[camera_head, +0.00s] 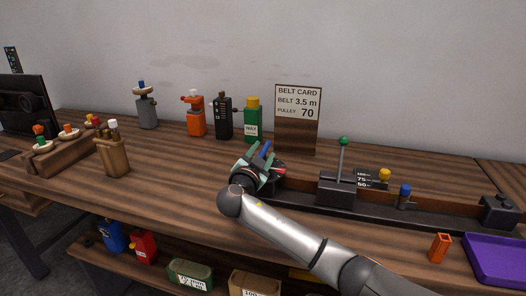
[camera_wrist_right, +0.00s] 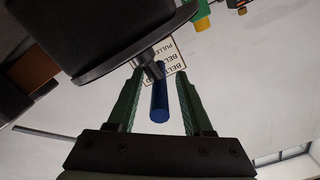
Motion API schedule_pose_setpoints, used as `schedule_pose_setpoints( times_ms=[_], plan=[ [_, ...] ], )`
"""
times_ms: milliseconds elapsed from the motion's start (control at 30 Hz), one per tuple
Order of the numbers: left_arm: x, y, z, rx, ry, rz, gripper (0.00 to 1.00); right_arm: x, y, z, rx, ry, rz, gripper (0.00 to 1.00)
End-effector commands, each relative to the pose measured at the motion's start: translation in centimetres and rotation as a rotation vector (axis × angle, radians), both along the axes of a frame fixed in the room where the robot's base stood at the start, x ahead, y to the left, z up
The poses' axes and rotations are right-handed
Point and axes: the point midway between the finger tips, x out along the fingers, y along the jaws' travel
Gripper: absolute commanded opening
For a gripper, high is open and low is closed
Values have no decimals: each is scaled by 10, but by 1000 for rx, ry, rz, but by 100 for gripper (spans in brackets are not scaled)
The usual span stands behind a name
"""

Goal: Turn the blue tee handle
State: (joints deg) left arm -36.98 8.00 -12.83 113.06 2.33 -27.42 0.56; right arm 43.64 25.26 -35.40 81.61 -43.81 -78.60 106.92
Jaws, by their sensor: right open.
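The blue tee handle (camera_head: 266,148) is at the left end of the dark belt rig, mostly hidden by my right gripper in the head view. In the right wrist view the blue bar (camera_wrist_right: 159,104) lies between the two green fingers, with a grey stem behind it. My right gripper (camera_head: 263,158) is open, and it also shows in the right wrist view (camera_wrist_right: 158,82). Gaps show on both sides of the bar, and I see no finger pressed on it. My left gripper is not in view.
The rig has a green-knobbed lever (camera_head: 342,160), a yellow knob (camera_head: 384,175) and a blue knob (camera_head: 405,192). A belt card (camera_head: 298,112) and several bottles stand behind. An orange holder (camera_head: 439,247) and purple tray (camera_head: 497,258) are front right.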

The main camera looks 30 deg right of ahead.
Motion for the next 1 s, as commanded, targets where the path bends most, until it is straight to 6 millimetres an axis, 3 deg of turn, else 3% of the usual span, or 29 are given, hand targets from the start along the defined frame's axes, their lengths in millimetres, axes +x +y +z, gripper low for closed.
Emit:
schedule_pose_setpoints(
  times_ms=[367,833,1000],
  plan=[
    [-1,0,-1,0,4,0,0,4,-6,0,0,0,-1,51],
    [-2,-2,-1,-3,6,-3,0,4,-5,0,0,0,-1,0],
    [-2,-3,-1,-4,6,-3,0,4,-5,0,0,0,-1,0]
  ],
)
